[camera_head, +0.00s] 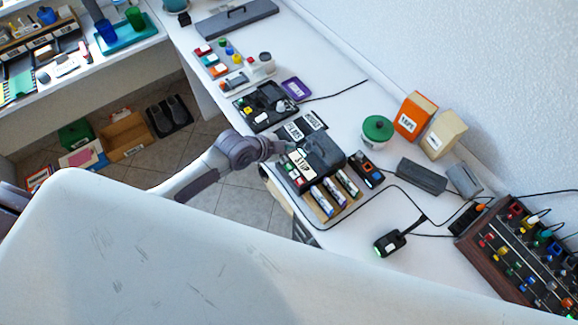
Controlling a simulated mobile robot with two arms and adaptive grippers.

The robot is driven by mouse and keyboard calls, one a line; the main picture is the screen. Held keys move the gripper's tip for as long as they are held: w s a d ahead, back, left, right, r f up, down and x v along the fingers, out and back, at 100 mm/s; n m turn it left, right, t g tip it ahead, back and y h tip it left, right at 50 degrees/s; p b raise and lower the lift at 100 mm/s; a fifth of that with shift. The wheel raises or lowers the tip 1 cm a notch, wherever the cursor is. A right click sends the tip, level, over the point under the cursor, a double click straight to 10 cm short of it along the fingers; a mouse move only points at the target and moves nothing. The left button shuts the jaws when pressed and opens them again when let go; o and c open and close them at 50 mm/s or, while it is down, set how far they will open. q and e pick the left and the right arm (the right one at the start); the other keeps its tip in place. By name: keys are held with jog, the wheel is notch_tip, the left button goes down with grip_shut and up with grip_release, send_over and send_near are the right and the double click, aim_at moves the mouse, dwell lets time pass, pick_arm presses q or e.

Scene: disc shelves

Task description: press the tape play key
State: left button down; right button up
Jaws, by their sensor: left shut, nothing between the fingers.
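A dark grey boxy device (324,151), which looks like the tape player, lies on the white worktop at the middle of the head view. Small keys (294,174) with a bit of red and green run along its near left side, beside a pale label that seems to read STOP (300,163). Which key is play is too small to tell. My left gripper (286,147) is shut and empty at the device's left edge, close to the keys. I cannot tell whether it touches them. My right gripper is out of view.
Cassette-like cases stand in a wooden rack (322,206) just in front of the device. A small black unit (366,169) and a green-lidded pot (377,129) are to its right. A black switch panel (263,106) lies behind. Cables cross the worktop at right.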

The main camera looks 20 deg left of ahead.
aim_at(288, 168)
pick_arm(q)
notch_tip(288, 168, down, 7)
jog(key=b, duration=0.6)
jog(key=shift+f+b, duration=0.35)
jog(key=shift+f, duration=0.2)
jog(key=shift+f, duration=0.15)
dwell(0.5)
jog(key=shift+f, duration=0.25)
jog(key=shift+f+b, duration=0.4)
jog(key=shift+b, duration=0.1)
dwell(0.5)
jog(key=shift+r, duration=0.1)
jog(key=shift+r+p, duration=0.75)
jog(key=shift+p, duration=0.1)
